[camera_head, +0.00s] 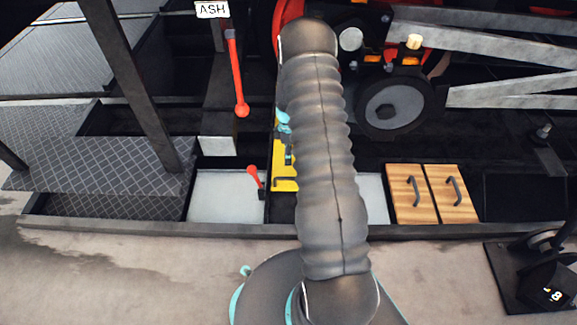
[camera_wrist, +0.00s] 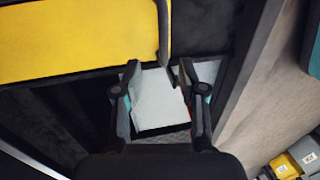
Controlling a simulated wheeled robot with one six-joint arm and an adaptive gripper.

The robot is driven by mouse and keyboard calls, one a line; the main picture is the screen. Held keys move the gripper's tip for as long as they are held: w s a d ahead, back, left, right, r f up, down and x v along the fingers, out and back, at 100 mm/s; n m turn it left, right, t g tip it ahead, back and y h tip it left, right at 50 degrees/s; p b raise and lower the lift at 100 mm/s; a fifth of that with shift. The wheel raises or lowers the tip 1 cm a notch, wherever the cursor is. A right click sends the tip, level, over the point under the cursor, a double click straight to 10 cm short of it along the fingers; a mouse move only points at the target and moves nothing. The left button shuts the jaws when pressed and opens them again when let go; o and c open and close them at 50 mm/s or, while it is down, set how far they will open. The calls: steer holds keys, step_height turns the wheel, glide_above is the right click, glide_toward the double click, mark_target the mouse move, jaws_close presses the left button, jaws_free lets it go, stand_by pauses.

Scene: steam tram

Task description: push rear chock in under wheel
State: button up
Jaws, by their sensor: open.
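My gripper (camera_wrist: 158,72) is open, with its two dark fingers apart and nothing gripped between them. In the head view only a teal and dark part of my gripper (camera_head: 287,140) shows beside my arm. A yellow piece with a dark handle (camera_head: 284,172) lies just below it, partly hidden by my arm. In the wrist view this yellow piece (camera_wrist: 75,40) fills the top left, with its handle close above the fingertips. I cannot tell whether it is the rear chock. A grey-hubbed wheel (camera_head: 392,106) shows right of my arm. Any contact between a chock and a wheel is hidden.
Two wooden panels with dark handles (camera_head: 431,193) sit right of my arm. A pale panel (camera_head: 222,197) and a small red lever (camera_head: 254,177) lie to the left. A long red lever (camera_head: 236,75) hangs under an ASH sign (camera_head: 212,9). A dark edge beam (camera_head: 150,229) borders open floor.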

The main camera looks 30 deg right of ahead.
steer(key=shift+w+d+r, duration=0.1)
steer(key=shift+w+r, duration=0.05)
steer(key=shift+r, duration=0.75)
steer(key=shift+w+d+r, duration=0.1)
steer(key=shift+w+r, duration=0.05)
steer(key=shift+r, duration=0.75)
